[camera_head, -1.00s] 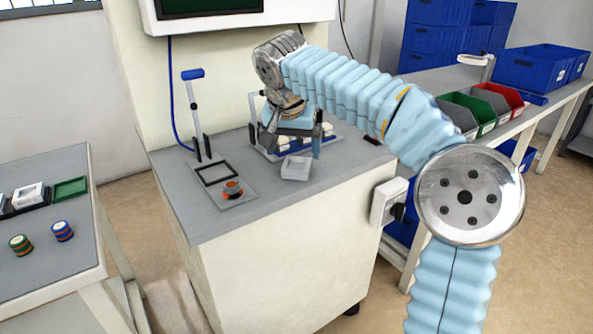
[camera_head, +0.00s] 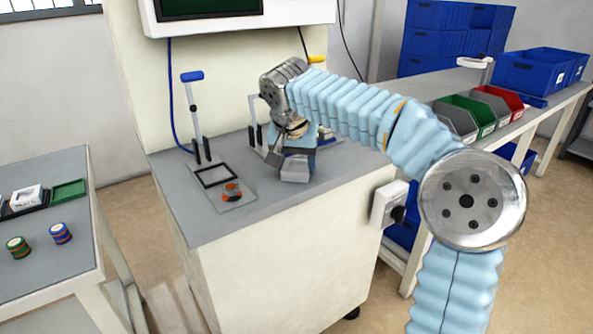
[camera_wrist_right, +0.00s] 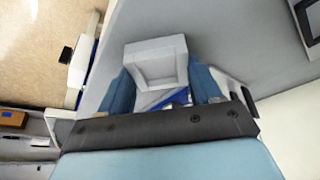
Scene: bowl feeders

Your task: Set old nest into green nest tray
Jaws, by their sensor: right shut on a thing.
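The old nest, a light grey square block with a recess, (camera_head: 295,170) is held by my right gripper (camera_head: 291,155) over the grey machine top. In the right wrist view the nest (camera_wrist_right: 156,62) sits between the two blue fingers of the gripper (camera_wrist_right: 160,85). The machine's contents behind the gripper are partly hidden by it. The green nest tray (camera_head: 69,189) lies on the left table, and its inside looks empty. My left gripper is not in view.
A white nest (camera_head: 26,198) in a dark tray lies left of the green tray. Two striped stacks of discs, green-red (camera_head: 18,247) and blue-red (camera_head: 60,233), stand in front. A black frame (camera_head: 215,175) and an orange-grey part (camera_head: 231,191) lie on the machine top. A floor gap separates table and machine.

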